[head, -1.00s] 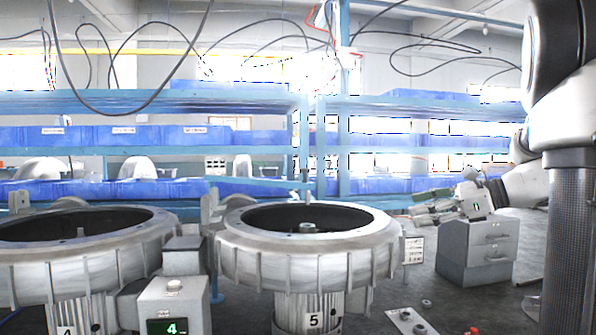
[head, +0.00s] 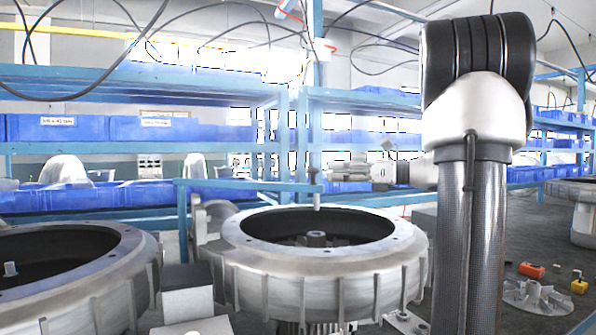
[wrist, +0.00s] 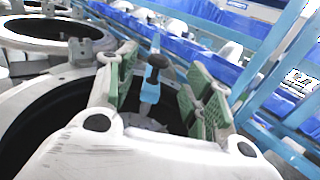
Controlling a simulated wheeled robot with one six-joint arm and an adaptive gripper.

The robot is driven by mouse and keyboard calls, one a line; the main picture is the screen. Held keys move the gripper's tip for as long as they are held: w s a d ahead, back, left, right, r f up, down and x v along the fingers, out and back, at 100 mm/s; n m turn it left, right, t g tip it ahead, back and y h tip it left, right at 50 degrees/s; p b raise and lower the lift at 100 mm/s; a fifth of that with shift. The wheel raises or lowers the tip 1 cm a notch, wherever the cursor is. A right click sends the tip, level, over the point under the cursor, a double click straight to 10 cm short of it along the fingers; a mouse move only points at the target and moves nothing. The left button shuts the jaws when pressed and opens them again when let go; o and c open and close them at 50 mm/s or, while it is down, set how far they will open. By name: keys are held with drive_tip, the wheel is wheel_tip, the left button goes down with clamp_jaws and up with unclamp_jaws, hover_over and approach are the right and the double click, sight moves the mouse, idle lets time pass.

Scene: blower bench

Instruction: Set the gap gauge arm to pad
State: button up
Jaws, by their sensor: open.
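The gap gauge arm (head: 250,185) is a thin blue bar on a blue post, reaching right across the back of the middle blower housing (head: 300,270). A short grey pin stands at its free end, above the housing's round opening. My gripper (head: 335,172) is just right of that end, behind my arm column. In the wrist view, my gripper (wrist: 160,88) is open, with green-padded fingers on both sides. A blue bar with a dark knob (wrist: 157,62) appears between them; I cannot tell whether they touch it. No pad for the arm can be made out.
Another round housing (head: 70,270) stands at the left. Blue shelving with blue bins (head: 60,128) fills the back. At the right, a finned metal part (head: 535,298), an orange block (head: 531,270) and a yellow block (head: 579,286) lie on a dark surface.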

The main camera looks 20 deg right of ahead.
sight(314, 170)
drive_tip(key=x, duration=0.7)
drive_tip(key=shift+a, duration=0.1)
drive_tip(key=shift+s, duration=0.1)
clamp_jaws()
